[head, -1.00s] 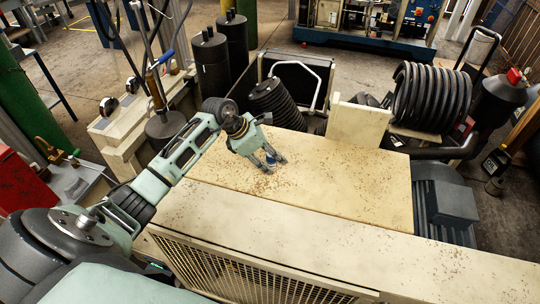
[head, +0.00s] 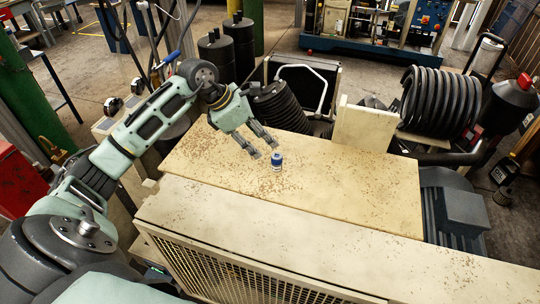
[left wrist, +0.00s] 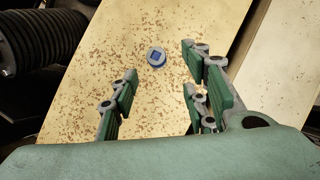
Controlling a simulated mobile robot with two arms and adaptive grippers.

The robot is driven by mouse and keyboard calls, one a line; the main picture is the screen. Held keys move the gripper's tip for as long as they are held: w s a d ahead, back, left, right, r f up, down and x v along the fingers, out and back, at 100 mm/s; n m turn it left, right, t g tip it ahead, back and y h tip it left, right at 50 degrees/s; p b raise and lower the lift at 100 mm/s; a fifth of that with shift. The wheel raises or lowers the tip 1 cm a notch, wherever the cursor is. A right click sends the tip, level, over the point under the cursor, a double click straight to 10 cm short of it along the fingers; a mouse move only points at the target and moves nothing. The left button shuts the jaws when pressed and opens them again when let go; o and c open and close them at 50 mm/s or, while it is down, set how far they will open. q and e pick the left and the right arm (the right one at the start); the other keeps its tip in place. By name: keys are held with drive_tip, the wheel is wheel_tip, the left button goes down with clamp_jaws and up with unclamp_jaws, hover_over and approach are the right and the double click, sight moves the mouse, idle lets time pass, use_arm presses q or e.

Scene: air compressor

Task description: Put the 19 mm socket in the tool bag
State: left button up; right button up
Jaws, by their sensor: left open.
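The socket is a small blue-and-white cylinder (head: 277,160) standing upright on the rust-speckled cream top of the compressor cabinet (head: 340,185). In the left wrist view the socket (left wrist: 156,57) shows from above, ahead of the fingertips and roughly between their lines. My left gripper (head: 264,149) is open and empty, just left of and above the socket, apart from it. Its spread fingers (left wrist: 160,82) show in the left wrist view with bare panel between them. I see no tool bag in these frames. My right gripper is not in view.
Behind the panel stand a black ribbed cylinder (head: 281,107) and an upright cream plate (head: 363,129). A large black coil (head: 436,99) is at the back right, a grey motor (head: 452,208) at the right. The panel right of the socket is clear.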

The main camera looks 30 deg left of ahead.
sight(273, 155)
use_arm(q)
drive_tip(key=shift+g+y, duration=0.7)
drive_tip(key=x, duration=0.3)
drive_tip(key=p+x, duration=0.1)
drive_tip(key=x, duration=0.3)
drive_tip(key=w+p+x, duration=0.1)
drive_tip(key=x, duration=0.2)
drive_tip(key=shift+w+f, duration=0.35)
drive_tip(key=shift+f, duration=0.25)
clamp_jaws()
